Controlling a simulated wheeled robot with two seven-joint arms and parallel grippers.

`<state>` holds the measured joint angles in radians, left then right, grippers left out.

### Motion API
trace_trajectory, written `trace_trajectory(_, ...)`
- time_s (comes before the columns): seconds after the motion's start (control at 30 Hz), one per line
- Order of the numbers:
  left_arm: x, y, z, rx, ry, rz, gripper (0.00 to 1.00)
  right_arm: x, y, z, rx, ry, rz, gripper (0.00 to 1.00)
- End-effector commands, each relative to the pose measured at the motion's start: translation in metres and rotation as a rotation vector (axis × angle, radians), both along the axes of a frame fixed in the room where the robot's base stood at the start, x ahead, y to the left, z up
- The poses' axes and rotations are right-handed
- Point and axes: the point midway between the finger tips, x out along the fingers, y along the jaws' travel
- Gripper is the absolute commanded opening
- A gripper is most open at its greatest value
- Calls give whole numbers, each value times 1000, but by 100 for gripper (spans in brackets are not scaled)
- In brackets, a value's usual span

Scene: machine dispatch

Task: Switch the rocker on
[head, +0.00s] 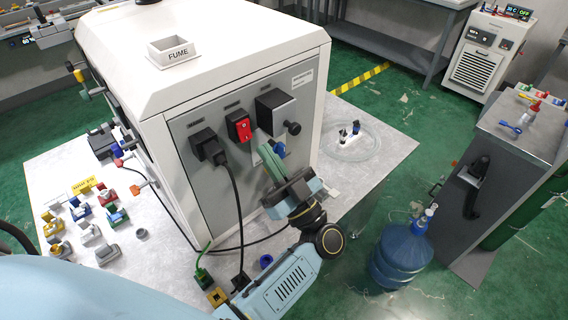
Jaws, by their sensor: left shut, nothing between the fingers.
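The red rocker switch (242,130) is on the grey side panel (185,128) of the white machine (200,50), between a black plug and a black box. A small light mark shows on its red face; I cannot tell its on or off position. My left gripper (265,150) is shut and empty, its green fingers pointing up at the panel. Its tips are just right of and below the rocker, under the black box. I cannot tell whether they touch the panel. My right gripper is out of view.
A black plug (208,147) with a hanging cable is left of the rocker. A black box (275,110) and a black knob (293,127) are to its right. Several small coloured parts lie on the pale board at left. A blue water bottle (400,258) stands at right.

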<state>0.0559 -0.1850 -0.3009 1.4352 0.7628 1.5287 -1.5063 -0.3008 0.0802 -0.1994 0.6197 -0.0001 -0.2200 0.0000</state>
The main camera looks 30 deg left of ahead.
Motion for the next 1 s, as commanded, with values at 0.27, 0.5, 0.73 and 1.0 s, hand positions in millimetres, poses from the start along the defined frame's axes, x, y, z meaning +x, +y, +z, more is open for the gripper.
trace_trajectory(0.27,6,31,-8,0,0,-2,0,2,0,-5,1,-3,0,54)
trace_trajectory(0.5,6,34,-8,-1,1,-2,0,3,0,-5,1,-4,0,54)
trace_trajectory(0.73,6,35,-9,7,-3,-1,0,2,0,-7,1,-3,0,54)
trace_trajectory(1.0,8,43,-11,70,-30,2,0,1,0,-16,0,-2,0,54)
